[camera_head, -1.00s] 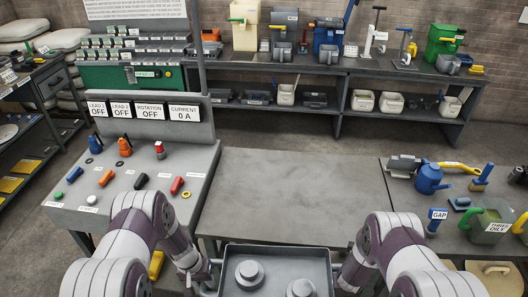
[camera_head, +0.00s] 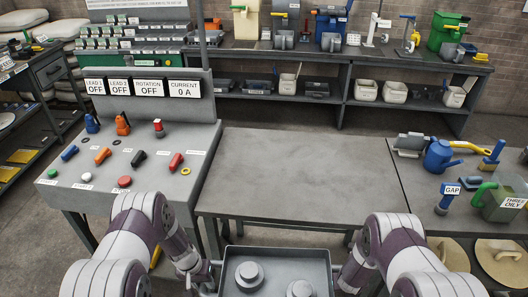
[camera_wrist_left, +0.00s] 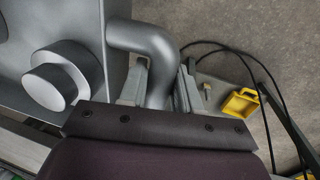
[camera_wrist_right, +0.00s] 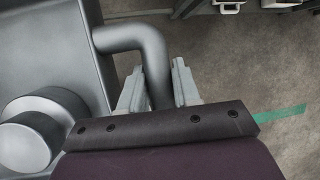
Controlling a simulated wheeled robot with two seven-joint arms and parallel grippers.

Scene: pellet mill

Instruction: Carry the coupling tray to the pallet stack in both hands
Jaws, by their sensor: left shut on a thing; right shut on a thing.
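The coupling tray (camera_head: 276,254) is a grey metal tray with a raised rim, low in the head view in front of the bench. Two round stepped couplings stand in it, one at left (camera_head: 249,274) and one at right (camera_head: 300,288). My left gripper (camera_wrist_left: 160,85) is shut on the tray's bent tubular handle (camera_wrist_left: 150,42). My right gripper (camera_wrist_right: 158,88) is shut on the opposite handle (camera_wrist_right: 135,38). The tray's near part is cut off by the head view's lower edge. I cannot pick out the pallet stack.
A bare grey bench (camera_head: 290,175) lies just beyond the tray. A switch console (camera_head: 130,160) stands at left. A blue can (camera_head: 440,156) and a green-handled container (camera_head: 505,200) stand at right. Round lids (camera_head: 503,262) sit lower right. A yellow bin (camera_wrist_left: 240,103) shows beside my left gripper.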

